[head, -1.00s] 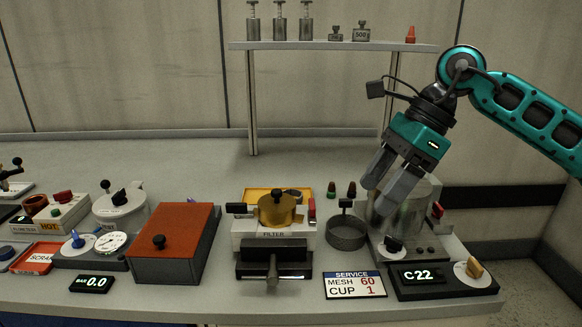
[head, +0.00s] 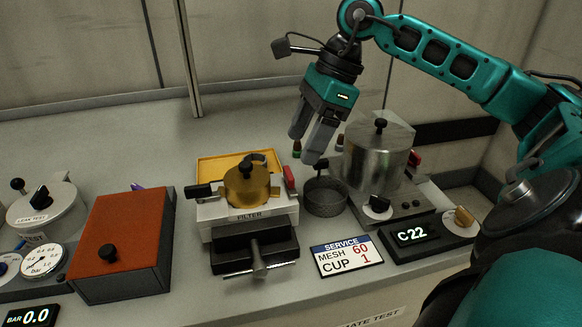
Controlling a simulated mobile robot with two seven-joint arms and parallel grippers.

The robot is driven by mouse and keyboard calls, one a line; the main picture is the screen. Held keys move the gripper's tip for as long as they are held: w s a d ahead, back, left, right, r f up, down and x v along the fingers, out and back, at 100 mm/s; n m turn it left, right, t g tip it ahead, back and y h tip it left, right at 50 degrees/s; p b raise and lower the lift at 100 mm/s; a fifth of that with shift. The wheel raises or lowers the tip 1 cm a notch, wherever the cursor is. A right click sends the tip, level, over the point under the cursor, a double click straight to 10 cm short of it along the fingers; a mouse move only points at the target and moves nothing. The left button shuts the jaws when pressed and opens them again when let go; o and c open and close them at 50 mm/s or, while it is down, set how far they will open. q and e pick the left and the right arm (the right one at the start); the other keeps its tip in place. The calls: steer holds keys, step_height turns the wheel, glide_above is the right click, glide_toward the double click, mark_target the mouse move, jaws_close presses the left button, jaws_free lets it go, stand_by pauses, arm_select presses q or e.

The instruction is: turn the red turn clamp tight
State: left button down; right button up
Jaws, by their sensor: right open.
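A small red clamp piece (head: 289,177) stands at the right side of the white filter unit (head: 247,217), beside its brass-coloured lidded pot (head: 246,187). Another red piece (head: 414,160) shows at the right of the steel pot (head: 375,158), partly hidden; I cannot tell which red piece is the turn clamp, or how tight either is. My right gripper (head: 307,150) points down, open and empty, above and behind the filter unit's right side, apart from its red piece. My left gripper is out of view.
A mesh cup (head: 325,196) stands between the filter unit and the steel pot. An orange-lidded box (head: 124,236) stands left of the filter unit. A service sign (head: 347,257) and a C22 display (head: 412,235) lie in front.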

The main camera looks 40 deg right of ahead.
mark_target(289, 172)
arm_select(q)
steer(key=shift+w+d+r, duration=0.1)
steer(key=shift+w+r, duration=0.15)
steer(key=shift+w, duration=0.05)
arm_select(e)
steer(key=x, duration=0.6)
steer(key=shift+a, duration=0.1)
steer(key=shift+c, duration=0.2)
steer(key=c, duration=1)
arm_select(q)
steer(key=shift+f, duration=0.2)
